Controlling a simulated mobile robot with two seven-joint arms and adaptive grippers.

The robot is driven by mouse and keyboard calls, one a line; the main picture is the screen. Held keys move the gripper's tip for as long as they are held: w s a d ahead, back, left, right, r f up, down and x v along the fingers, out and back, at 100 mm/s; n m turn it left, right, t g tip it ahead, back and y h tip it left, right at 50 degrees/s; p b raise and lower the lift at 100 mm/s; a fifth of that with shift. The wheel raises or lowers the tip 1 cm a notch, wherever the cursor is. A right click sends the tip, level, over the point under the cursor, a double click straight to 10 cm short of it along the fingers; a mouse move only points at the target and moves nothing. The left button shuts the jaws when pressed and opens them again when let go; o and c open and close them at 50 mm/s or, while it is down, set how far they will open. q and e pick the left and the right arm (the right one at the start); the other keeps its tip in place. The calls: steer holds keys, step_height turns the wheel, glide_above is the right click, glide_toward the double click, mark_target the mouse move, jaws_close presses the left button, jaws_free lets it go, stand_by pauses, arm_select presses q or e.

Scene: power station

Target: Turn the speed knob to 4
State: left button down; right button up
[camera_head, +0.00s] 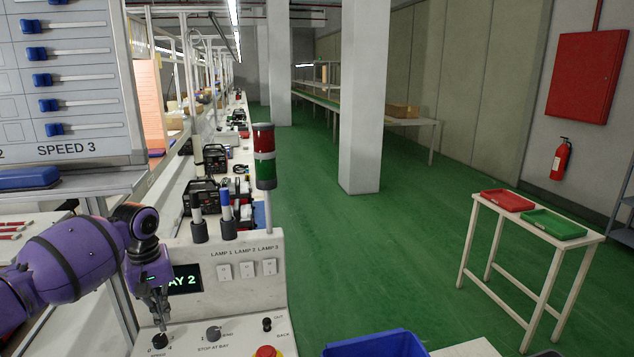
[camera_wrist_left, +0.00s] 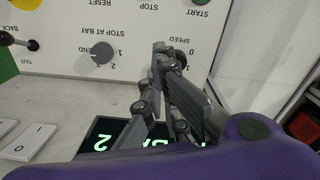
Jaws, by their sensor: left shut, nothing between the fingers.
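The small dark speed knob (camera_head: 159,341) sits at the front left of the sloping white control panel (camera_head: 185,337), with the marks 0 and 4 beside it. My left gripper (camera_head: 163,322) is shut, with its fingers pointing down just above the knob. I cannot tell whether the fingertips touch it. In the left wrist view the gripper (camera_wrist_left: 172,62) covers most or all of the knob beside the SPEED label (camera_wrist_left: 184,41) and a 0. The knob's setting is not readable. My right gripper is not in view.
A grey STOP AT BAY knob (camera_head: 212,334), a black OUT/BACK lever (camera_head: 267,324) and a red button (camera_head: 265,351) share the panel. A display (camera_head: 184,280) ends in "AY 2". A signal tower (camera_head: 264,157) stands behind. A blue bin (camera_head: 376,346) is at front right.

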mark_target(160, 340)
arm_select(q)
steer(key=f, duration=0.1)
steer(key=f+n+b, duration=0.1)
steer(key=f, duration=0.1)
steer(key=s+f+n+b, duration=0.1)
steer(key=f, duration=0.1)
steer(key=shift+a+f, duration=0.1)
steer(key=shift+f, duration=0.1)
steer(key=shift+w+f, duration=0.1)
steer(key=shift+f, duration=0.8)
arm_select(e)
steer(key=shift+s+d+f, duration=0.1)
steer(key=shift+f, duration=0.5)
arm_select(q)
steer(key=shift+f, duration=0.1)
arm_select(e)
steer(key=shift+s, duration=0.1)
